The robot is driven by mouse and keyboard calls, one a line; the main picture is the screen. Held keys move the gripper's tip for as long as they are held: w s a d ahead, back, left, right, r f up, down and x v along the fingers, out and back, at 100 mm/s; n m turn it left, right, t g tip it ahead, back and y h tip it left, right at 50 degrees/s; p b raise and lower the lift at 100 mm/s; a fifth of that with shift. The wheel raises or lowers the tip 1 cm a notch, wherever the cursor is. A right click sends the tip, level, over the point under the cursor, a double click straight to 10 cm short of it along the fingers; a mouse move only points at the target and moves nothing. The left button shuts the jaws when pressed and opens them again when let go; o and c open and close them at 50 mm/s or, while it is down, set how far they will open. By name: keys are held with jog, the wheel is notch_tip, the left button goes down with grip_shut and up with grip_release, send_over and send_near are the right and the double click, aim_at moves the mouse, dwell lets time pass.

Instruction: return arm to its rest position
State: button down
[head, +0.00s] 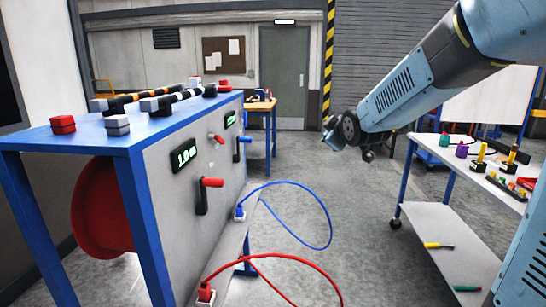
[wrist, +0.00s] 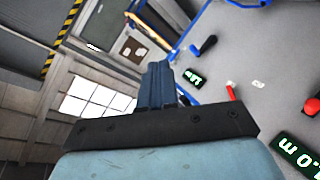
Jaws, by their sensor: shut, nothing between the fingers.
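My arm (head: 415,85) reaches in from the upper right in the head view, light blue with dark vents. Its end, with my gripper (head: 330,138), hangs over the aisle between the blue-framed bench and the white table. In the wrist view my gripper (wrist: 158,72) shows its dark blue fingers together, shut and empty. The fingers touch nothing. The wrist view is tilted and shows the bench's grey panel with a red handle (wrist: 232,92) and a blue handle (wrist: 204,46).
The blue-framed bench (head: 75,135) stands left, with red and grey blocks on top. A blue cable (head: 330,225) and a red cable (head: 300,268) loop out beside it. A white wheeled table (head: 460,172) with tools stands right.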

jog(key=s+d+f+m+g, duration=0.1)
jog(key=s+m, duration=0.3)
jog(key=s, duration=0.7)
jog(key=s+d+f+m+g+h, duration=0.1)
jog(key=s+d+m+g, duration=0.2)
jog(key=s, duration=0.8)
jog(key=s+d+f+m+g+h, duration=0.1)
jog(key=s+d+f+m+g, duration=0.1)
jog(key=s, duration=0.9)
jog(key=d+m+g, duration=0.1)
jog(key=m+g, duration=0.1)
jog(key=shift+s+m, duration=0.3)
jog(key=shift+s, duration=0.1)
